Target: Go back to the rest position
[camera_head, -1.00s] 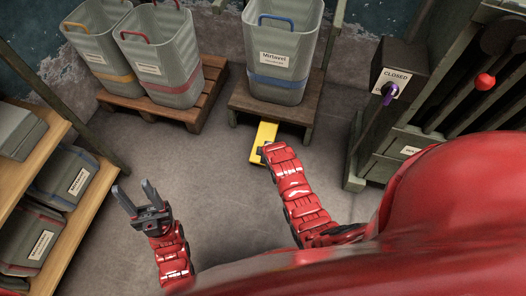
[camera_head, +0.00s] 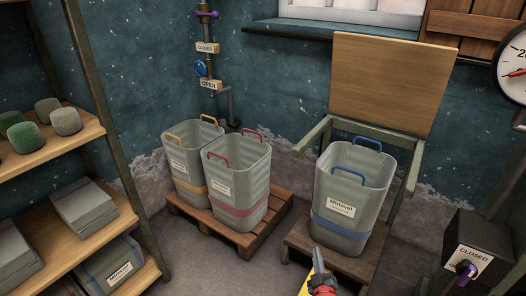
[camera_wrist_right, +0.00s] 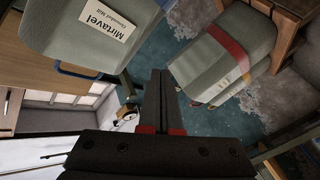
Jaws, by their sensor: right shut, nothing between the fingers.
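My right gripper (camera_head: 317,258) shows at the bottom edge of the head view, in front of the stand with the blue-handled bin. Its dark fingers are together and hold nothing. In the right wrist view the shut fingers (camera_wrist_right: 160,78) point away from the camera, between a blue-handled bin and a red-banded bin. Most of the right arm is below the head view. My left gripper is outside both current views.
The blue-handled bin (camera_head: 350,193) stands on a wooden stand (camera_head: 306,243). Two bins (camera_head: 238,180) (camera_head: 188,150) stand on a pallet (camera_head: 185,212). Shelves (camera_head: 75,240) are at left. A box marked CLOSED (camera_head: 470,256) is at right. A yellow piece (camera_head: 305,288) shows low.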

